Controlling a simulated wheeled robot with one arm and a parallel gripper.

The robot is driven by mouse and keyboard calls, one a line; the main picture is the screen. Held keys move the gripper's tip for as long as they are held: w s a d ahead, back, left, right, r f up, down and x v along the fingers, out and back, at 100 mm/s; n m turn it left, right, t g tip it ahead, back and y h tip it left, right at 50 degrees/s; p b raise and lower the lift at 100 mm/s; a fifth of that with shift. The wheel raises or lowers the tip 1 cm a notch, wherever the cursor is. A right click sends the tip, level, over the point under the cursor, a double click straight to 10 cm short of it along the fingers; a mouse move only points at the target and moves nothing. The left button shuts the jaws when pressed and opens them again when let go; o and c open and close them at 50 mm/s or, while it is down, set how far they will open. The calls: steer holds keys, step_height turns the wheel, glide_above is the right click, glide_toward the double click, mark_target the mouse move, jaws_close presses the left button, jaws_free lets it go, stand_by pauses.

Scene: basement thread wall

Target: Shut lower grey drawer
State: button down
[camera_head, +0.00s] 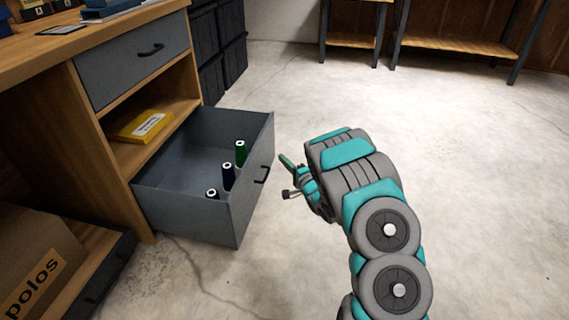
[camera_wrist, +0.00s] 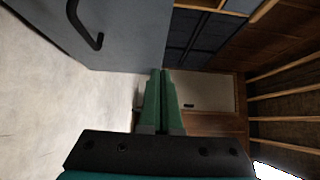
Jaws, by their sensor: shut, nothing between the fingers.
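The lower grey drawer (camera_head: 195,215) stands pulled far out of the wooden desk in the head view. Several thread spools, dark and green (camera_head: 240,152), stand inside it near its front. Its front panel has a black handle (camera_head: 262,175). In the wrist view the grey drawer front (camera_wrist: 125,35) and its handle (camera_wrist: 84,25) fill the upper left. My gripper (camera_head: 285,160) is to the right of the drawer front, apart from it in the head view. Its green fingers (camera_wrist: 162,75) are shut together and empty.
The upper grey drawer (camera_head: 130,65) is shut. A yellow packet (camera_head: 140,125) lies on the open shelf between the drawers. A cardboard box (camera_head: 35,265) sits at lower left. Dark crates (camera_head: 220,45) are stacked behind the desk. Pale floor (camera_head: 480,150) at right is clear.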

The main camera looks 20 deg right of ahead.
glide_toward(259, 144)
steer(key=w+d, duration=0.2)
steer(key=w, duration=0.1)
steer(key=w+a+b, duration=0.1)
steer(key=w+a, duration=0.1)
steer(key=shift+a+b, duration=0.3)
steer(key=shift+a, duration=0.1)
steer(key=shift+w+a, duration=0.3)
steer(key=shift+a, duration=0.05)
